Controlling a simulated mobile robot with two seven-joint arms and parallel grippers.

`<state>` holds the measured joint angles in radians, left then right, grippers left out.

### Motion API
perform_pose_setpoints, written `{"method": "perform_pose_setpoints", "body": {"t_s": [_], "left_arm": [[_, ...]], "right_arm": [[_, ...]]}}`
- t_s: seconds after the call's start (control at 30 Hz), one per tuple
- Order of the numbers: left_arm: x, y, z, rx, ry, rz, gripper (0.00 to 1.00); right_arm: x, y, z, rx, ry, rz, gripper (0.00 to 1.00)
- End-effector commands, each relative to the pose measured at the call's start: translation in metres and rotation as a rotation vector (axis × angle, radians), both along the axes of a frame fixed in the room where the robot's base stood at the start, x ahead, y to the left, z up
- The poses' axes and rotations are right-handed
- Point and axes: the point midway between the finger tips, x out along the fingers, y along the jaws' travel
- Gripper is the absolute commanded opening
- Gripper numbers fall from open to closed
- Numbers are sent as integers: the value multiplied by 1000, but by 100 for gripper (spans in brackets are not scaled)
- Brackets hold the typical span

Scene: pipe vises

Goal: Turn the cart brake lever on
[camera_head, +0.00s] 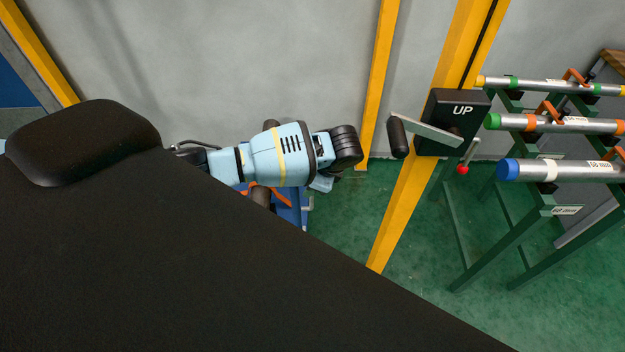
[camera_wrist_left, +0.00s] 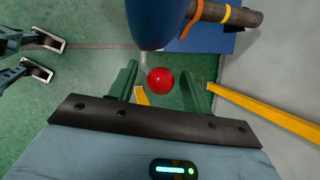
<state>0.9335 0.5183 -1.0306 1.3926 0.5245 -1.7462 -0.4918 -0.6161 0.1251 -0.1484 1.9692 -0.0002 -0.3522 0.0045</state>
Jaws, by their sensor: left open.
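A red ball knob (camera_wrist_left: 160,81) on a thin pale stem, the apparent brake lever, is in the middle of the left wrist view. My left gripper (camera_wrist_left: 161,78) is open, with a green finger on each side of the knob in that view; whether they touch it cannot be told. A large dark blue rounded part (camera_wrist_left: 157,20) covers much of the stem. In the head view the blue cart (camera_head: 287,207) shows partly below my light blue left arm, which hides the fingers and the knob.
A black box marked UP (camera_head: 446,108), with a crank (camera_head: 424,131) and its own red-knobbed lever (camera_head: 462,169), is on a yellow post. A green rack (camera_head: 514,243) with capped pipes stands at right. Green floor (camera_head: 340,225) is clear between cart and post. A grey wall (camera_head: 230,65) is behind.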

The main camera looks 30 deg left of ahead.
Motion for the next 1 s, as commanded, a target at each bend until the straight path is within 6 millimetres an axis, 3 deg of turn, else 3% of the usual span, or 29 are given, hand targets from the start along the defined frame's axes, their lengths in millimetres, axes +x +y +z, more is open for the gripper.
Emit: {"method": "perform_pose_setpoints", "body": {"t_s": [0.4, 0.77, 1.0], "left_arm": [[1, 4, -7, 1, -2, -1, 48], [1, 4, -7, 1, -2, -1, 1], [1, 4, -7, 1, -3, 0, 0]], "right_arm": [[-1, 1, -2, 3, 5, -1, 36], [-2, 3, -3, 5, 7, -3, 36], [-2, 3, -3, 5, 8, -3, 36]]}}
